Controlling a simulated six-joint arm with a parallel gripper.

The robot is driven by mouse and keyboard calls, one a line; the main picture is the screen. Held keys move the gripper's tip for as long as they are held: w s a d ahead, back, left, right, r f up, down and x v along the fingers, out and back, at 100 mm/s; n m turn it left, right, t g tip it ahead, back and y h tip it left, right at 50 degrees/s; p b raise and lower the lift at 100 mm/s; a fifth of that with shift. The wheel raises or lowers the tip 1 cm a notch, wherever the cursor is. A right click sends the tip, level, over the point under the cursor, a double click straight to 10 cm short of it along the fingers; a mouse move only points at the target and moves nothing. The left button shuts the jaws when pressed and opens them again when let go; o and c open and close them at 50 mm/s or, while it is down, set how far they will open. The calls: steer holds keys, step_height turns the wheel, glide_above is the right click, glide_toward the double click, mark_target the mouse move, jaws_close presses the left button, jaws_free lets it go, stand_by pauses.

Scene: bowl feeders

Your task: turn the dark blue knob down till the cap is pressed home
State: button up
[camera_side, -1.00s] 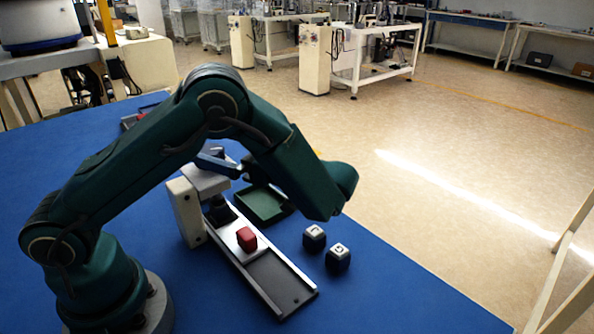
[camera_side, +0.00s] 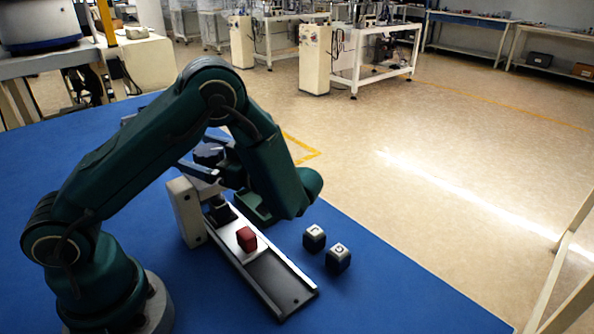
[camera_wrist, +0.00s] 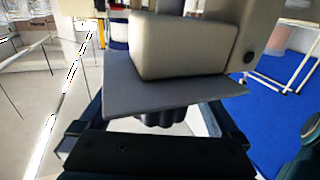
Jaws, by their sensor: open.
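The dark blue knob (camera_side: 208,154) sits on top of the pale press (camera_side: 186,212) in the side view. In the wrist view a dark ribbed piece, seemingly this knob (camera_wrist: 160,116), shows partly below a grey plate (camera_wrist: 165,88). My gripper (camera_side: 194,163) is open, with its fingers at the knob's level. In the wrist view my gripper's fingers (camera_wrist: 155,105) stand on either side of the ribbed piece; I cannot tell whether they touch it. A dark piece (camera_side: 220,210) stands under the press head on the slide. The cap cannot be made out clearly.
A red block (camera_side: 246,239) sits on the slide (camera_side: 280,281), in front of the press. Two dark cubes with white tops (camera_side: 314,238) (camera_side: 338,257) stand to the right. The blue table's front is clear.

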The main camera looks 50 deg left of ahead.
mark_target(215, 162)
steer(key=shift+c, duration=0.3)
steer(key=c, duration=1.3)
steer(key=shift+w+m+t+y, duration=0.2)
steer(key=shift+m+t, duration=0.65)
steer(key=shift+t, duration=0.4)
steer(key=shift+w+m+t+y, duration=0.2)
steer(key=shift+m+t, duration=0.6)
steer(key=shift+t, duration=0.5)
steer(key=shift+w+m+t+y, duration=0.2)
steer(key=shift+m+t, duration=0.65)
steer(key=shift+t, duration=0.4)
steer(key=o, duration=1.4)
steer(key=shift+c, duration=0.2)
steer(key=shift+s+d, duration=0.15)
steer(key=shift+d, duration=1.1)
steer(key=shift+s+d, duration=0.1)
steer(key=shift+d, duration=1.15)
